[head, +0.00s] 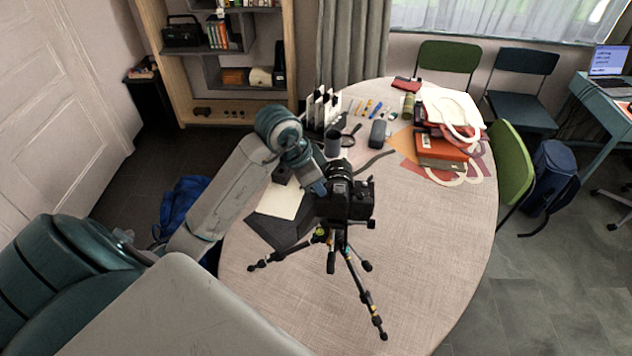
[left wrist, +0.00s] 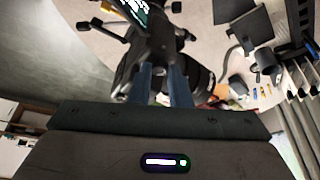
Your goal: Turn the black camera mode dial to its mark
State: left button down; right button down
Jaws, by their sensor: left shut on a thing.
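A black camera (head: 350,200) sits on a small black tripod (head: 345,262) that stands with spread legs on the oval table (head: 430,260). My left gripper (head: 318,188) reaches in from the left to the camera's upper left side. In the left wrist view, its two blue fingers (left wrist: 164,84) are shut on a dark part of the camera (left wrist: 150,50), next to the ribbed lens (left wrist: 200,82). The mode dial and its mark cannot be made out; the fingers cover that spot. My right gripper is not in view.
A dark folder with a pale sheet (head: 280,200) lies left of the tripod. Orange books (head: 443,150) and a white bag lie back right. The table's front right is clear.

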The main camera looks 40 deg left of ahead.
pick_arm(q)
jog(key=c, duration=1.3)
grip_release()
jog(key=shift+c, duration=0.2)
